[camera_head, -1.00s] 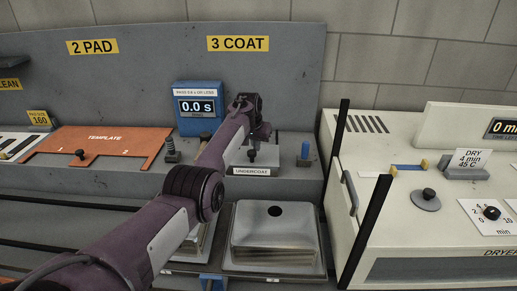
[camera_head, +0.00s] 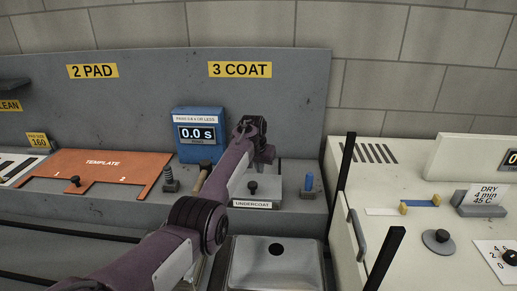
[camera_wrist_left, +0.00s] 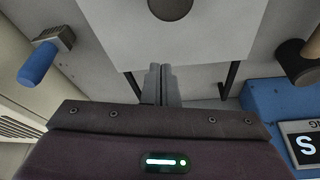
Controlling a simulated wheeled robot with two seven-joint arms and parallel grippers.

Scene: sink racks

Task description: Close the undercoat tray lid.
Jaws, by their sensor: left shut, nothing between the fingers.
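The undercoat tray stands on the grey rack behind its white UNDERCOAT label (camera_head: 252,205). Its pale lid plate (camera_head: 271,187) carries a dark knob (camera_head: 252,187), and my left arm covers part of it. In the left wrist view the lid plate (camera_wrist_left: 205,42) is at the top with the knob (camera_wrist_left: 170,8) on it. My left gripper (camera_wrist_left: 162,68) is shut and empty, its fingertips at or just over the lid's edge on the side away from me. I cannot tell whether they touch it, or how far the lid is tilted. My right gripper is not in view.
A blue-handled tool (camera_head: 309,182) stands to the right. The cream dryer (camera_head: 420,215) is at right, an orange template (camera_head: 100,172) at left.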

